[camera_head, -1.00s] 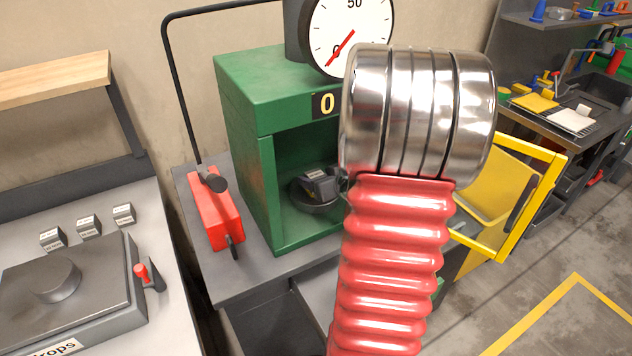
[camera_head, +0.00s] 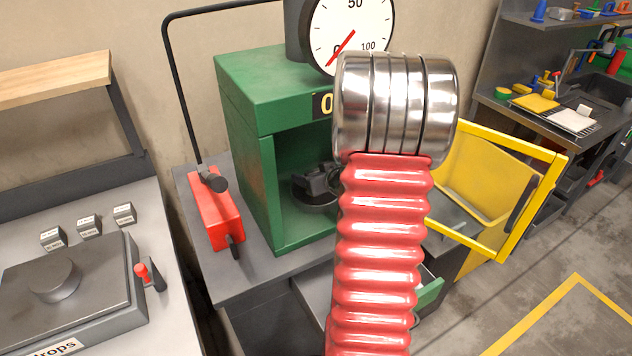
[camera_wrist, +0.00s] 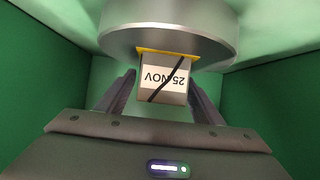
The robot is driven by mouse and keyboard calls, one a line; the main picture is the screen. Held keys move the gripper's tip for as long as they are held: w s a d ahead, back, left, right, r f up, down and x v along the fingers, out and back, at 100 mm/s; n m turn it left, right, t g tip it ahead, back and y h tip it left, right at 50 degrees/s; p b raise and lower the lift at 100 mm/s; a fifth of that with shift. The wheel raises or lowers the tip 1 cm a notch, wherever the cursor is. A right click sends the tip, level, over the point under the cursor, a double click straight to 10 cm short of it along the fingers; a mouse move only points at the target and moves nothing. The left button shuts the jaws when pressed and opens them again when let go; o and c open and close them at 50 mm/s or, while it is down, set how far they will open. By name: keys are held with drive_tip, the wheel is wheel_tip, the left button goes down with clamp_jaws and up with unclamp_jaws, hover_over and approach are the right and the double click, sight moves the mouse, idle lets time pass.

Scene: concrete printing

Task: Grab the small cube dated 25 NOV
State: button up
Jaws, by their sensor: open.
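The small grey cube dated 25 NOV (camera_wrist: 164,78) shows in the wrist view with its white label upside down and a black diagonal line across it. It rests against a round metal platen (camera_wrist: 168,40) inside the green press. My gripper (camera_wrist: 162,92) is open, its dark fingers on either side of the cube; I cannot tell whether they touch it. In the head view, my dark gripper (camera_head: 322,182) is inside the press above the lower round platen (camera_head: 314,202). The cube is hidden or too dark to make out there.
The green press housing (camera_head: 245,110) closely surrounds my gripper, with a dial gauge (camera_head: 350,30) above. A yellow-framed guard (camera_head: 500,190) stands open at right. A red box (camera_head: 216,212) stands left. Three small labelled cubes (camera_head: 88,226) sit on the left bench.

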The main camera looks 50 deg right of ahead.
drive_tip(key=shift+w+f, duration=0.1)
drive_tip(key=shift+w, duration=0.1)
drive_tip(key=shift+c, duration=0.4)
drive_tip(key=c, duration=1.3)
wheel_tip(320, 180, up, 10)
drive_tip(key=shift+r, duration=0.1)
idle(0.7)
